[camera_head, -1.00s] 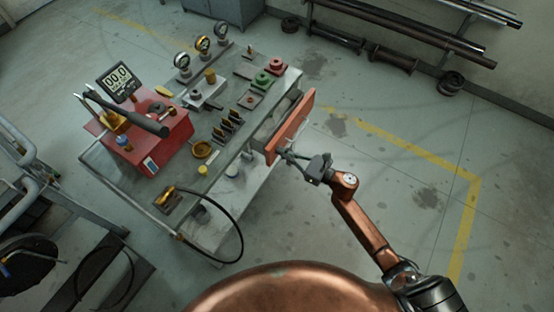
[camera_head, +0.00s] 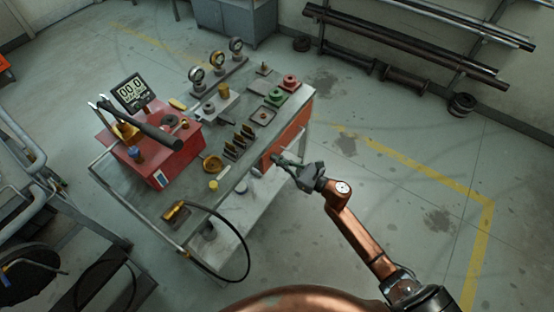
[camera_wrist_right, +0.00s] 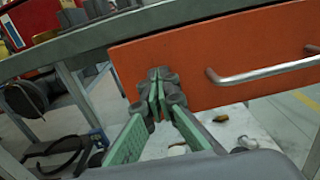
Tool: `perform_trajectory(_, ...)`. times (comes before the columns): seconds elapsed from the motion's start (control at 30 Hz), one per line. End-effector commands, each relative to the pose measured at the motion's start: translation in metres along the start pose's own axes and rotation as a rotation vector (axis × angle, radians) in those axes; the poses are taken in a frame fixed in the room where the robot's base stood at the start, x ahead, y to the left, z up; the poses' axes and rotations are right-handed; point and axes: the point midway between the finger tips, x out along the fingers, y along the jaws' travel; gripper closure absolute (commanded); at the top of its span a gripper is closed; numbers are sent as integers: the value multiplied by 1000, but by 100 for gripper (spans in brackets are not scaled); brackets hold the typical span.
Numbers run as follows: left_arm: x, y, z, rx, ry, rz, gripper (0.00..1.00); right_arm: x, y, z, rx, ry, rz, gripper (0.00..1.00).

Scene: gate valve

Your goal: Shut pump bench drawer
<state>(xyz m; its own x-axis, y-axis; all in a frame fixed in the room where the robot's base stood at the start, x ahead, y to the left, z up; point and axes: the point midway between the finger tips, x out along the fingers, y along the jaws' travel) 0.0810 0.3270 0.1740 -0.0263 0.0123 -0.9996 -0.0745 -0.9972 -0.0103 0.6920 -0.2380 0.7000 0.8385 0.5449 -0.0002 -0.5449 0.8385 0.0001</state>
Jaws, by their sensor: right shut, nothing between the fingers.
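The pump bench (camera_head: 215,222) stands left of centre in the head view. Its drawer has an orange front (camera_head: 290,135) on the bench's right side; the front now sits close under the bench top, with no open drawer interior showing. In the right wrist view the orange front (camera_wrist_right: 240,55) fills the upper middle, with a metal bar handle (camera_wrist_right: 265,73) to the right. My right gripper (camera_head: 277,160) is shut and empty, its fingertips (camera_wrist_right: 155,80) at the lower left part of the front, left of the handle; they appear to touch it. My left gripper is not in view.
The bench top holds a red pump unit (camera_head: 165,150) with a display, gauges (camera_head: 217,62) and several small parts. A black hose (camera_head: 247,255) hangs off the near end. Pipe racks (camera_head: 420,40) line the back wall. The floor right of the bench is clear.

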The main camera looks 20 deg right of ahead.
Motion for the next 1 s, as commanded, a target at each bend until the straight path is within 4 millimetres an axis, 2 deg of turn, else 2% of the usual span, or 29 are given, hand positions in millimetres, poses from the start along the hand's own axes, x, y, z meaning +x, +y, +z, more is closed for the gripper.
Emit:
perform_trajectory(0.17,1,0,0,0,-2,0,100,-2,0,2,-1,-3,1,100)
perform_trajectory(0.37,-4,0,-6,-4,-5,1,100,-22,0,-1,0,0,11,100)
perform_trajectory(0.4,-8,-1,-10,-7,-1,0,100,-28,0,-2,0,1,13,100)
perform_trajectory(0.7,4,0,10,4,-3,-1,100,-96,-1,2,0,0,11,100)
perform_trajectory(0.83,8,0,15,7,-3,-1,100,-114,-2,1,0,-1,11,100)
perform_trajectory(1.0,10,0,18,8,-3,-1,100,-123,-1,1,0,-2,14,100)
